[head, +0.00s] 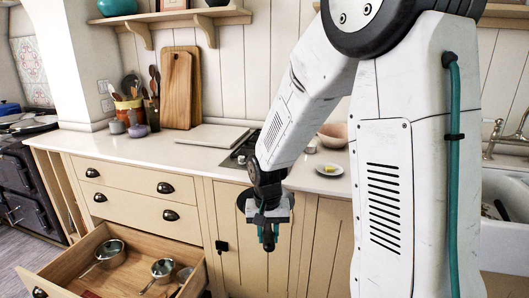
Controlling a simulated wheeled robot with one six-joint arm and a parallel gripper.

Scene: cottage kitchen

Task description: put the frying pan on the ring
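My gripper (267,240) points down in front of the cream cabinet doors, below the counter's front edge. Its fingers are small and seen nearly edge-on, so I cannot tell whether they are open or shut. A dark rounded shape (242,199) shows beside and behind the gripper; I cannot tell whether it is the frying pan or a part of my wrist. A dark hob (238,156) is set in the counter, mostly hidden behind my arm, and no single ring can be made out. A dark, flat, round item (35,126), perhaps a pan or a lid, lies on the range at far left.
An open drawer (75,262) juts out at lower left with metal pots (110,254) in it. The counter (160,152) holds wooden boards (178,90), a utensil pot (128,108) and a plate (319,169). A sink (500,235) is at right.

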